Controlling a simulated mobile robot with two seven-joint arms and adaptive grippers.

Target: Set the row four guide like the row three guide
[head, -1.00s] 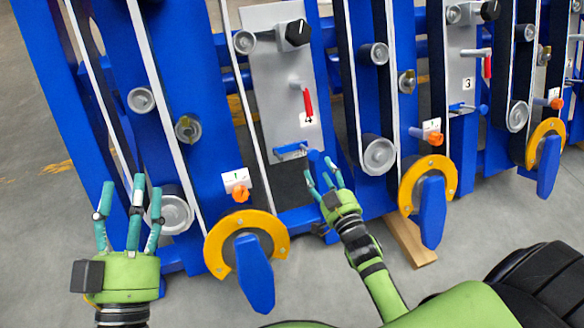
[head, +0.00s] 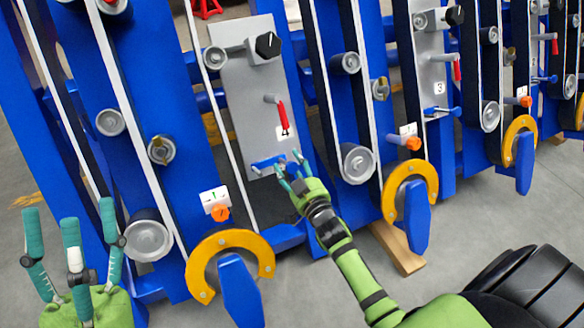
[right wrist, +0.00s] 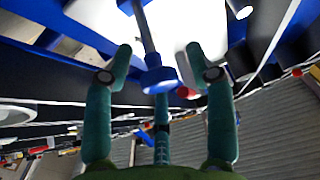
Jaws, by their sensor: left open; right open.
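The row four plate (head: 237,95) is grey, marked 4, with a black knob (head: 268,46), a red handle (head: 282,116) hanging down and a blue piece (head: 266,162) at its lower edge. The row three plate (head: 437,72), marked 3, has a similar knob (head: 455,15), red handle (head: 457,69) and blue piece (head: 442,111). My right gripper (head: 291,168) is open at the row four blue piece. In the right wrist view, a blue collar on a grey rod (right wrist: 155,75) sits between the spread fingers; contact is unclear. My left gripper (head: 73,225) is open and empty at lower left.
Yellow arcs with blue levers (head: 240,290) stand below the rows. Orange knobs (head: 220,213) sit by small white labels. Grey rollers (head: 148,238) and white belts line the blue posts. A wooden block (head: 398,248) lies on the grey floor. Open floor lies in front.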

